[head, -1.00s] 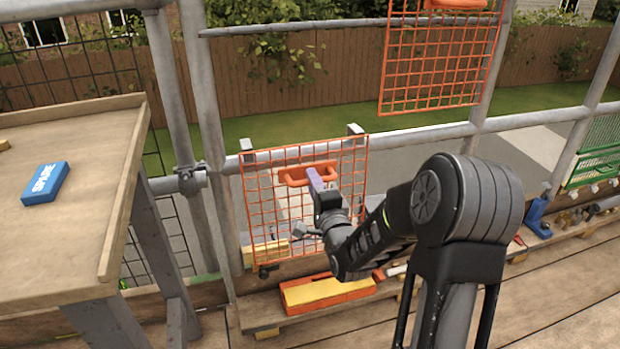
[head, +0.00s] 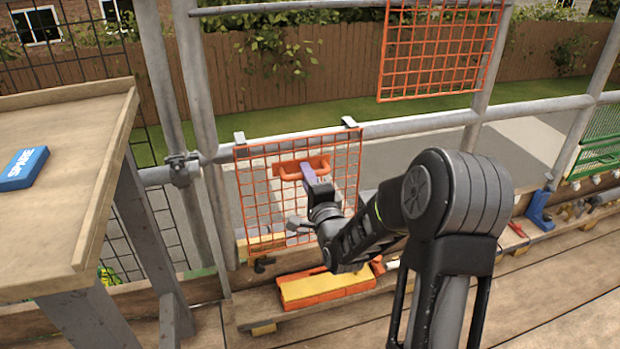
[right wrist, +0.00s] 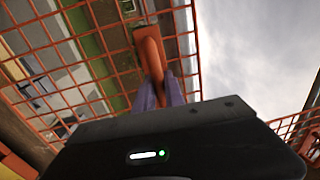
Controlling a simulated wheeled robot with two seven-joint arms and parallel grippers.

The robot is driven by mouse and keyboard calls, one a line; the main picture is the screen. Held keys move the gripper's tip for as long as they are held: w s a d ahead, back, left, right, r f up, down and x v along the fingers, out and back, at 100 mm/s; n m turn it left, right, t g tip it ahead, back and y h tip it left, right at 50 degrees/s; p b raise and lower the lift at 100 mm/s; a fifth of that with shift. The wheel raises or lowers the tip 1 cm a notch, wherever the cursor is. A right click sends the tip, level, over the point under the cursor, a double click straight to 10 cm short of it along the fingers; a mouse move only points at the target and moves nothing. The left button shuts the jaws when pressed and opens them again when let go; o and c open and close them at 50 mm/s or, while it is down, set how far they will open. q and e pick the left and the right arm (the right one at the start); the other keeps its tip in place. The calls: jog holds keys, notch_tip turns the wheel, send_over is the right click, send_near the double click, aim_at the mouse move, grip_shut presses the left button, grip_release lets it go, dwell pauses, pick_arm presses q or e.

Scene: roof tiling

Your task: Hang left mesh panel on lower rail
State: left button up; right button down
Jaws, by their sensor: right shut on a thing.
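The left mesh panel (head: 262,200) is an orange wire grid with an orange handle (head: 290,170). It stands roughly upright in front of the lower rail (head: 410,127), a grey tube. My left gripper is not in view.
Another orange mesh panel (head: 440,52) hangs higher at the right. A wooden bench (head: 60,225) with a blue SPARE box (head: 22,168) stands at left. A grey post (head: 198,80) is left of the panel. An orange and yellow box (head: 325,287) lies below it.

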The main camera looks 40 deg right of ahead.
jog(key=shift+f, duration=0.25)
jog(key=c, duration=1.3)
grip_release()
jog(key=shift+c, duration=0.2)
jog(key=shift+f, duration=0.1)
jog(key=shift+s, duration=0.1)
jog(key=p+v, duration=0.1)
jog(key=v, duration=0.6)
jog(key=shift+s, duration=0.3)
jog(key=shift+a, duration=0.1)
